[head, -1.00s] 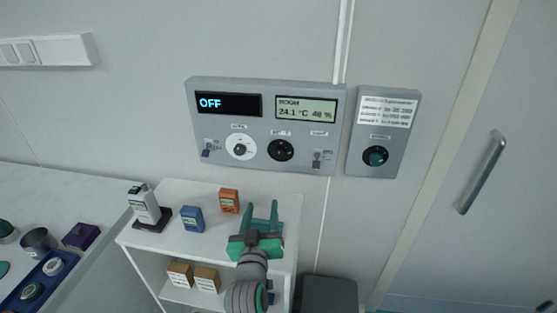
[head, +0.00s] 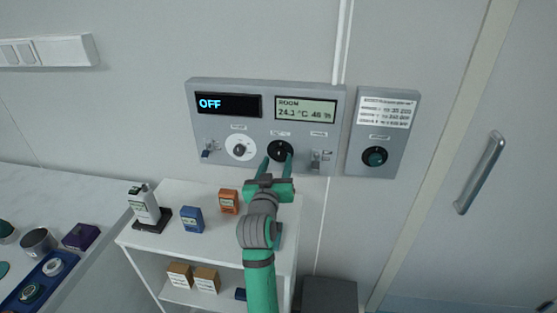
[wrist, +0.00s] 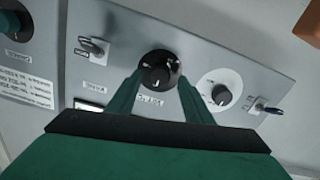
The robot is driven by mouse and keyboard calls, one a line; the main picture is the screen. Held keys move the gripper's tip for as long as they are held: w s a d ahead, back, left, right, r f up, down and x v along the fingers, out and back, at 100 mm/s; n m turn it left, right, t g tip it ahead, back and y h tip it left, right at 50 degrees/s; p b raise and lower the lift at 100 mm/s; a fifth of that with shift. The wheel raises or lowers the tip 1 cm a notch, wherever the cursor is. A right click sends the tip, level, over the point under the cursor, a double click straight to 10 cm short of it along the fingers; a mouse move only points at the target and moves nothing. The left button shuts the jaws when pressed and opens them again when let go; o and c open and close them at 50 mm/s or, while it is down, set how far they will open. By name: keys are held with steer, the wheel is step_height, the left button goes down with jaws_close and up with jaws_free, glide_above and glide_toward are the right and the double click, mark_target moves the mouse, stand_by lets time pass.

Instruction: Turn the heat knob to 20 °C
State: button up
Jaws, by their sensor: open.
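A grey wall panel (head: 215,166) carries two round knobs. The black-dial knob (head: 281,150) sits right of the white-dial knob (head: 241,148); their labels are too small to read, so I cannot tell which is the heat knob. My gripper (head: 278,158) is open at the black-dial knob. In the wrist view, where the panel appears turned over, the fingers reach to either side of the black-dial knob (wrist: 158,73); I cannot tell whether they touch it. The white-dial knob also shows there (wrist: 220,93). The left display (head: 229,104) reads OFF.
The room display (head: 306,109) reads about 24.1 °C. Toggle switches (head: 207,149) (head: 317,159) flank the knobs. A separate box with a green knob (head: 375,156) is to the right. Below, a white shelf (head: 180,240) holds a bottle (head: 144,204) and small boxes (head: 192,219).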

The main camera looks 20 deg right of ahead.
mark_target(279, 154)
steer(key=shift+x, duration=1.2)
steer(key=shift+c, duration=0.5)
steer(key=c, duration=1)
steer(key=shift+o, duration=0.2)
steer(key=shift+m, duration=0.4)
steer(key=m, duration=0.3)
steer(key=shift+w+m, duration=0.1)
steer(key=shift+m, duration=0.3)
steer(key=m, duration=0.5)
steer(key=shift+a+r, duration=0.1)
steer(key=m, duration=0.5)
steer(key=shift+m, duration=0.4)
steer(key=m, duration=0.4)
steer(key=shift+m, duration=0.3)
